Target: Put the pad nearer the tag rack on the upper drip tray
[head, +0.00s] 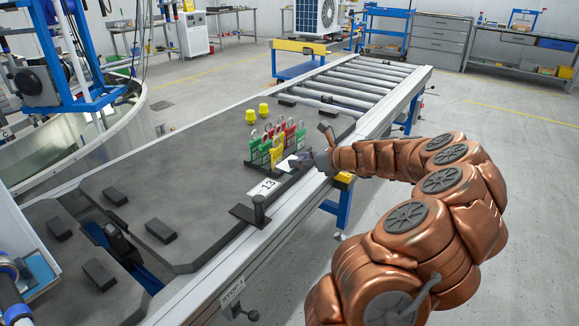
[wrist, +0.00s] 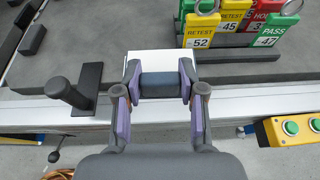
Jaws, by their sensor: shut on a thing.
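My gripper (wrist: 160,88) is shut on a dark blue-grey pad (wrist: 165,79), held crosswise between its purple-lined fingers. In the wrist view the pad overlaps the near part of a flat white rectangle (wrist: 152,58); I cannot tell whether they touch or whether this is a drip tray. In the head view my gripper (head: 307,160) is at the bench's right edge, just right of the tag rack. The tag rack (wrist: 236,55) carries green, yellow and red tags and also shows in the head view (head: 278,148). The held pad is not clear there.
A black upright post (wrist: 82,88) stands left of my gripper. A yellow box with green buttons (wrist: 290,130) is at the lower right. Several dark blocks (head: 160,230) and two yellow knobs (head: 257,112) are on the bench. A roller conveyor (head: 365,75) runs behind.

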